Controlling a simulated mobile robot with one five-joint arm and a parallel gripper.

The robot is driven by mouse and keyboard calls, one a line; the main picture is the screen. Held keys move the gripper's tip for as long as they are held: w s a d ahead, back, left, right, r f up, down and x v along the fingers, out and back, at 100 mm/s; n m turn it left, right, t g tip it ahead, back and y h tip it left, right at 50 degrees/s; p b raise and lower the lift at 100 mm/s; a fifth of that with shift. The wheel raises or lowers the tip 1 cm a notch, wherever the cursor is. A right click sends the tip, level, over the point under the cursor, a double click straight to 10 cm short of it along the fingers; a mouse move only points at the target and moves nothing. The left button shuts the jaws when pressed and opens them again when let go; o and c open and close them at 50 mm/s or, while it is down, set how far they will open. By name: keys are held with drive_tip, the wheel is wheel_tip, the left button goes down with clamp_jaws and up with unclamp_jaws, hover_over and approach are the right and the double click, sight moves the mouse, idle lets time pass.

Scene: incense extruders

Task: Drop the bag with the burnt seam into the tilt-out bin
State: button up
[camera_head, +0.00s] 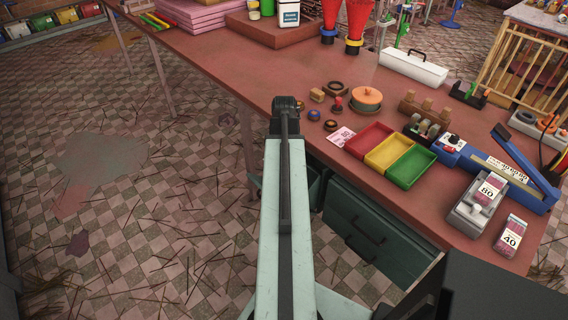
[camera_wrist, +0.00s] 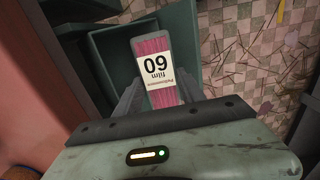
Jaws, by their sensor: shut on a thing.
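A pink bag (camera_wrist: 151,45) with a white label reading 60 is in the wrist view. My gripper (camera_wrist: 162,90) is shut on it, a jaw at each side. The open teal tilt-out bin (camera_wrist: 105,45) lies behind and below the bag in that view. The bag is over the bin's opening; how high above is hard to tell. Part of the bin (camera_head: 316,185) shows under the table edge in the head view, mostly hidden by my arm. Two other pink bags, marked 80 (camera_head: 487,190) and 40 (camera_head: 510,236), stand at the table's right. No burnt seam can be made out.
The red-topped table (camera_head: 225,62) holds red (camera_head: 368,139), yellow (camera_head: 390,151) and green (camera_head: 411,167) trays, plus a blue sealer (camera_head: 500,170). Teal drawers (camera_head: 375,235) sit beneath. The checkered floor (camera_head: 170,200) left of my arm is mostly free.

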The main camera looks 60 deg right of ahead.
wheel_tip(320, 180, down, 7)
drive_tip(key=b, duration=0.6)
drive_tip(key=shift+f, duration=0.2)
drive_tip(key=o, duration=1.5)
drive_tip(key=shift+c, duration=0.2)
wheel_tip(320, 180, up, 10)
drive_tip(key=p, duration=0.9)
drive_tip(key=shift+r+p, duration=0.15)
drive_tip(key=shift+p, duration=0.25)
